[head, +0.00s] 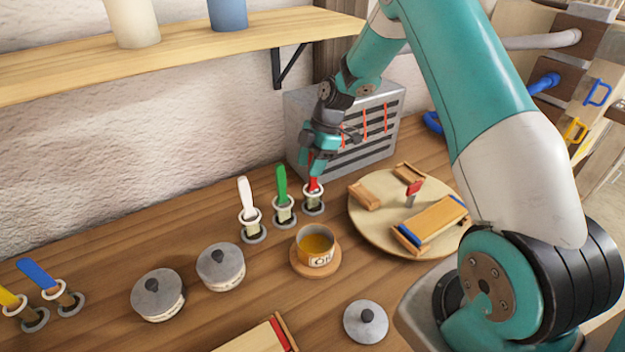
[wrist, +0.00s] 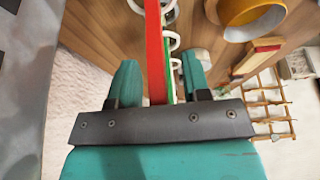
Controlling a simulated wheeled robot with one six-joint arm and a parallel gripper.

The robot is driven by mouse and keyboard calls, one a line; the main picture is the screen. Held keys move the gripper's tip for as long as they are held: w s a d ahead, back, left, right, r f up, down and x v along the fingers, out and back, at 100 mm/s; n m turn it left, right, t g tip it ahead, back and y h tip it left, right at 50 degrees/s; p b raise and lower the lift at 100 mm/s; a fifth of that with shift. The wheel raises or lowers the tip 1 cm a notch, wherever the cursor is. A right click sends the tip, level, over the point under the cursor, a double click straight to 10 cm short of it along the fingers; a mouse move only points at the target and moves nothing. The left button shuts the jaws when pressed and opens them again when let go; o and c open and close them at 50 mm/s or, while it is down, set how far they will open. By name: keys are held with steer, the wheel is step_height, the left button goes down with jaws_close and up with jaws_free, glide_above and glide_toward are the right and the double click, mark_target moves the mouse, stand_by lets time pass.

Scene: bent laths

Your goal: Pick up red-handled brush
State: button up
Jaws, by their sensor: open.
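The red-handled brush (head: 314,187) stands in a small ring holder on the bench, the rightmost of three brushes in a row. My gripper (head: 317,168) is right above it in the head view, with its fingers around the handle top. In the wrist view the red handle (wrist: 155,50) runs between the two open teal fingers (wrist: 158,82), with space on both sides. The brush's lower end is out of sight in the wrist view.
A green-handled brush (head: 282,186) and a white-handled brush (head: 246,198) stand to the left. An open pot (head: 316,248) is in front. A grey slatted box (head: 375,115) stands behind, and a round board (head: 375,225) with wooden parts lies to the right.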

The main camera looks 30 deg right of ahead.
jaws_close()
steer(key=shift+r, duration=0.1)
